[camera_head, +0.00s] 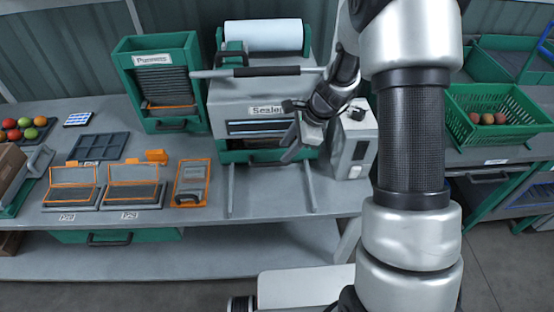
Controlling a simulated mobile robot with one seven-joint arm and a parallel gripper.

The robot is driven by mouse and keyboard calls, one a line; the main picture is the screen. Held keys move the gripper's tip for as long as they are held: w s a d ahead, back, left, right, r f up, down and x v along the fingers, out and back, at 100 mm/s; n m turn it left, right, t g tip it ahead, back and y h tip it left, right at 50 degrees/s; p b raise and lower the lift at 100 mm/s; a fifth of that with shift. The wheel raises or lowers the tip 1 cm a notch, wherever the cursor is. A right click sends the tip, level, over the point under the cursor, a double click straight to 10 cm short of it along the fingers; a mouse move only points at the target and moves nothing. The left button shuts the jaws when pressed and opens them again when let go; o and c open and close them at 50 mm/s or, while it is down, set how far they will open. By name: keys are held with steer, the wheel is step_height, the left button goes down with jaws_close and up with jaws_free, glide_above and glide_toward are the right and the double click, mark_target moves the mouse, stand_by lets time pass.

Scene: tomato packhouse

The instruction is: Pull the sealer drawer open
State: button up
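The sealer (236,97) is a grey box machine labelled "Sealer", with a white film roll (263,36) on top and a long bar with a dark grip (267,71) across its front. Its green drawer (238,156) is low on the front, under a dark slot, and looks pushed in. My gripper (285,150) is in front of the drawer's right half, pointing down and left. Its fingers look apart, with nothing seen between them. The gripper partly covers the drawer front, and I cannot tell whether it touches the drawer or its handle.
Two grey rails (230,190) run forward from the sealer on the bench. A grey box (353,150) stands close on its right. A green punnet dispenser (160,90) and orange-framed trays (133,185) are on the left. The bench between the rails is clear.

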mark_target(277, 164)
steer(key=x, duration=0.7)
steer(key=shift+w+a+f, duration=0.1)
steer(key=shift+a+f, duration=0.05)
steer(key=shift+f, duration=0.2)
jaws_close()
